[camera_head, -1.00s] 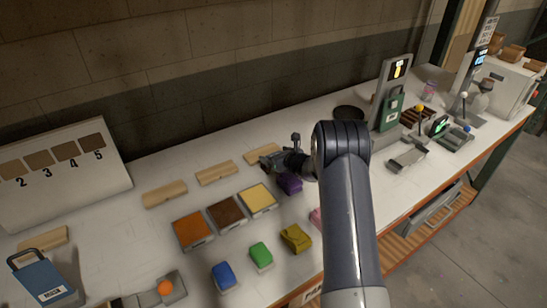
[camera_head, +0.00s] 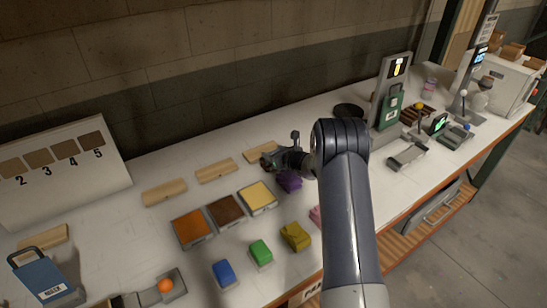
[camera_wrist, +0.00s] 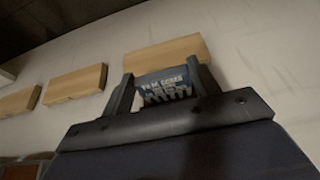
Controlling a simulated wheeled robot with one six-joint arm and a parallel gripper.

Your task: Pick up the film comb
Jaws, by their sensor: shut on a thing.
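The film comb (camera_wrist: 166,84) is a small dark blue-grey piece with pale lettering and a row of pale teeth along its lower edge. It sits between the two fingers of my gripper (camera_wrist: 161,80) in the wrist view, and the fingers are shut on it. In the head view my gripper (camera_head: 268,161) is over the back part of the bench, just in front of a wooden block (camera_head: 260,152). The comb is too small and dark there to make out clearly.
More wooden blocks (camera_head: 215,171) lie along the back. Orange, brown and yellow trays (camera_head: 258,196) stand in front. A purple lump (camera_head: 289,182) lies close below my gripper. Blue, green and olive lumps (camera_head: 296,237) lie nearer the front edge. A green device (camera_head: 391,110) stands at right.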

